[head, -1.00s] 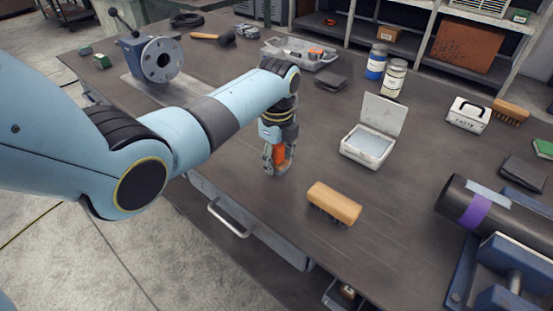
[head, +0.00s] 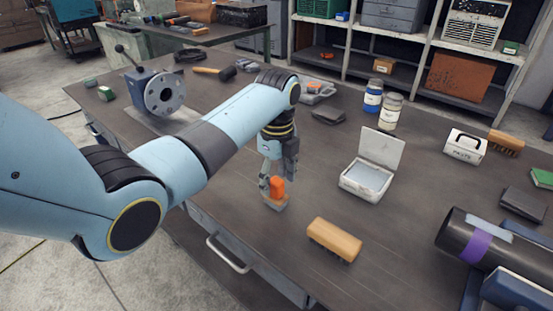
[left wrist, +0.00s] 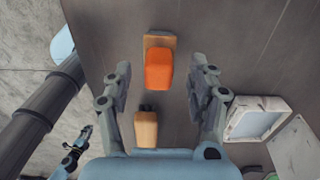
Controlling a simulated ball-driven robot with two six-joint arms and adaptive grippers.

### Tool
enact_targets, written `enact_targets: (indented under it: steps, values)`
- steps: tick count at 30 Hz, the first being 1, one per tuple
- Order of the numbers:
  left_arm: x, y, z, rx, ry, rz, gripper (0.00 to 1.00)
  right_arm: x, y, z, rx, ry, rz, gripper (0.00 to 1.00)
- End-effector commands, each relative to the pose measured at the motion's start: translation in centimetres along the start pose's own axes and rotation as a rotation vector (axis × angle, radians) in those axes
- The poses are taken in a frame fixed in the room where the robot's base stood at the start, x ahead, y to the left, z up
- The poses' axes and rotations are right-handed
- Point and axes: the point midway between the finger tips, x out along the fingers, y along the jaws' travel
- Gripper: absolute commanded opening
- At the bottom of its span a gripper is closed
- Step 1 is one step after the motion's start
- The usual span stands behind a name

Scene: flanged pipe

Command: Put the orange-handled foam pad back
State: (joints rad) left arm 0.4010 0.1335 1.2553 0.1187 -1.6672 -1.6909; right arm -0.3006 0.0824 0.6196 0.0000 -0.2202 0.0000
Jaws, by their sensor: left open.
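The foam pad with its orange handle (head: 277,187) stands upright on the dark bench top near the front edge, left of the wooden brush. In the left wrist view the orange-handled pad (left wrist: 159,68) lies between and just beyond the spread fingers. My left gripper (head: 278,174) is open, pointing down just above the pad, its fingers on either side of the handle with gaps showing in the left wrist view. What seems to be my right gripper (left wrist: 76,150) shows small at lower left in the left wrist view; its jaws are unclear.
A wooden brush (head: 334,239) lies right of the pad, and an open white case (head: 367,180) stands behind it. A dark pipe with a purple band (head: 475,243) is at the right. Bare bench surrounds the pad.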

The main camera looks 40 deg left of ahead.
Motion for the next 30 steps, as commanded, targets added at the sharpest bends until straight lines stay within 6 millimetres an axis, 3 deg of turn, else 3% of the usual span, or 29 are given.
enact_targets:
  steps: [3,10,30]
  values:
    - [-2.8,-0.1,0.0,0.000,-0.001,-0.003,0.58,-0.1,0.0,0.0,0.000,0.000,0.000,0.19]
    - [-6.2,-0.1,0.0,0.001,0.000,-0.002,0.58,0.0,0.0,0.0,0.000,0.001,0.000,0.19]
    - [-6.6,0.2,0.0,-0.008,-0.001,0.000,0.58,0.0,-0.4,-0.1,0.002,0.001,-0.005,0.19]
